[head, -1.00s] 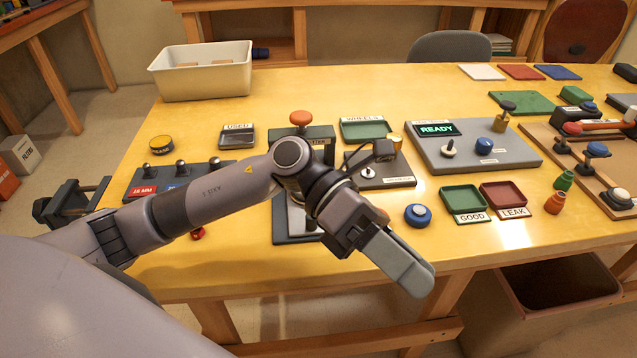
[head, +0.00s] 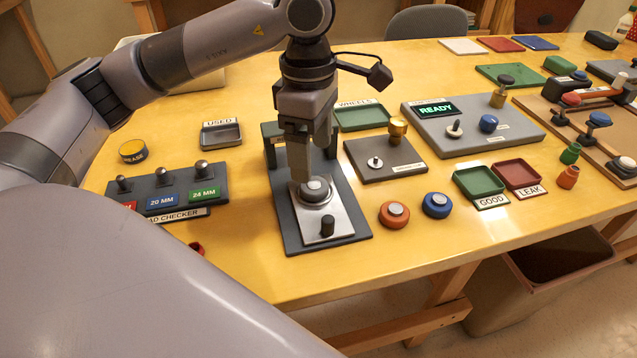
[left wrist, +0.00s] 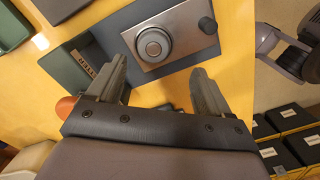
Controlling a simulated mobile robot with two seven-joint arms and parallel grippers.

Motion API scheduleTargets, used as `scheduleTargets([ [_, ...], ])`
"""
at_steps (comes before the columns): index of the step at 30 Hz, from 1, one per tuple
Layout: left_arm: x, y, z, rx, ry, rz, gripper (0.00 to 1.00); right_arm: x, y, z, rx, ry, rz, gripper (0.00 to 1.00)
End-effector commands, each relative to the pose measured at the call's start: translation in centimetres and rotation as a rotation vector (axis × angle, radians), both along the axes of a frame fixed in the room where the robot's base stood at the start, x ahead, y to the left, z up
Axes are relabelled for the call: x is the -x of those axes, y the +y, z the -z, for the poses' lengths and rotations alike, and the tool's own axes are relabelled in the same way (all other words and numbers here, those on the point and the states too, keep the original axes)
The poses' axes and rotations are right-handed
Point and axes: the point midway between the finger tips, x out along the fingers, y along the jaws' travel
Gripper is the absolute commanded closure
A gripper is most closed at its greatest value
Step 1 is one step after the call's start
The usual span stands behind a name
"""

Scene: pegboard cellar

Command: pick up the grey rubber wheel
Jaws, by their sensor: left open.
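The grey rubber wheel (head: 315,188), with a paler hub, lies flat on the metal plate (head: 338,221) of a dark press-like stand (head: 295,240). It also shows in the left wrist view (left wrist: 153,45), ahead of my fingertips and roughly between them. My left gripper (head: 311,168) points down just above and behind the wheel in the head view, and hides part of the stand. In the left wrist view my left gripper (left wrist: 161,68) has its fingers wide apart with nothing between them. I cannot tell whether a fingertip touches the wheel. My right gripper is not in view.
A dark knob (head: 327,226) stands on the plate in front of the wheel. An orange wheel (head: 394,216) and a blue wheel (head: 436,206) lie to the right. A checker with several pegs (head: 165,190) is at left. The front table strip is mostly clear.

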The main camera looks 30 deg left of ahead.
Motion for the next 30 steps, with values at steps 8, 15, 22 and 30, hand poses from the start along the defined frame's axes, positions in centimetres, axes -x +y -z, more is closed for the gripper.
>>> scheduleTargets([
  [8, -0.2, 0.8, 1.5, -0.034, -0.008, -0.008, 0.2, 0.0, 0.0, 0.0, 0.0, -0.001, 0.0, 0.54],
  [15, -0.6, 0.1, 4.7, -0.032, -0.007, -0.007, 0.2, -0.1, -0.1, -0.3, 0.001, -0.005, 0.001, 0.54],
  [22, -0.7, 0.1, 6.8, -0.031, -0.01, -0.007, 0.2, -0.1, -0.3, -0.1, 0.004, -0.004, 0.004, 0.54],
  [30, -0.7, 0.1, 6.8, -0.03, -0.012, -0.007, 0.43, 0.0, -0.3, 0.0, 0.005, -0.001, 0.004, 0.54],
])
